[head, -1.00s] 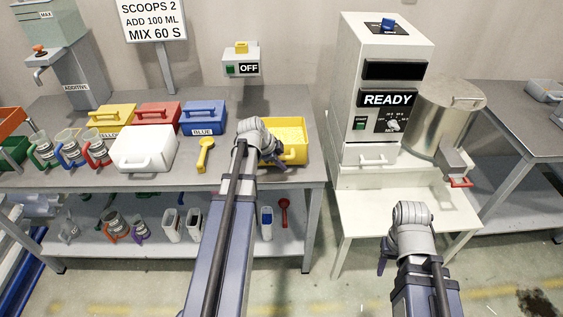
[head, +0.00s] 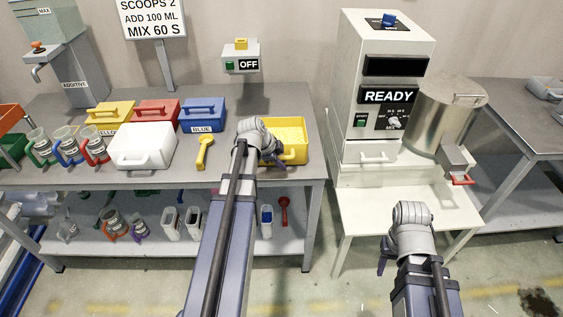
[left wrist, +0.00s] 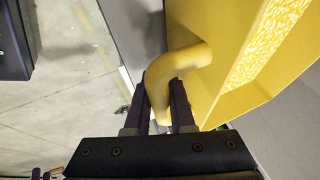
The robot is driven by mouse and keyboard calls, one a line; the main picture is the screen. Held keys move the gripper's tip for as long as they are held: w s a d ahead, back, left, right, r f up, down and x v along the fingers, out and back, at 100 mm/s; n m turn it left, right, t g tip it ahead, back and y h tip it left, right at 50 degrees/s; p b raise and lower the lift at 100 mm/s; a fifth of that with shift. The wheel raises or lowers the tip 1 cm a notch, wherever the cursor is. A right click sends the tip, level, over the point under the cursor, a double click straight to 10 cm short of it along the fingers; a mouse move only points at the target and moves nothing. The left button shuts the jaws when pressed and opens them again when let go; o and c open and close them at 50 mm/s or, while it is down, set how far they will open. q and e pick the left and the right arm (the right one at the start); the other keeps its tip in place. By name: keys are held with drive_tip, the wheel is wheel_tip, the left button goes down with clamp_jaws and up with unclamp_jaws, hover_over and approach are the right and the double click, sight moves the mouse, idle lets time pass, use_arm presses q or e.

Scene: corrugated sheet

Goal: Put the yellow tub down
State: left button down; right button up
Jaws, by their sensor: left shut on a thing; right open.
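The yellow tub (head: 296,156) is upright at the right end of the bench in the head view, open at the top, with yellow grains inside. Its wall (left wrist: 215,25) and grains also show in the left wrist view. My left gripper (head: 274,158) is at the tub's front left. In the left wrist view its fingers (left wrist: 160,110) are shut on the tub's curved yellow handle (left wrist: 182,62). The underside of the tub is hidden, so I cannot tell whether it touches the bench. My right gripper (head: 382,264) is open and empty, low in front of the white stand.
The bench (head: 235,178) also holds a yellow scoop (head: 204,152), a white tub (head: 143,146), a blue-lidded box (head: 203,116) and several jugs. A mixing machine (head: 385,70) with a steel drum (head: 440,110) stands to the right, past a gap.

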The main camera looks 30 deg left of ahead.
use_arm(q)
drive_tip(key=shift+f, duration=0.2)
drive_tip(key=c, duration=0.7)
unclamp_jaws()
drive_tip(key=p+v, duration=0.6)
drive_tip(key=v, duration=0.2)
drive_tip(key=shift+p, duration=0.3)
drive_tip(key=shift+f, duration=0.1)
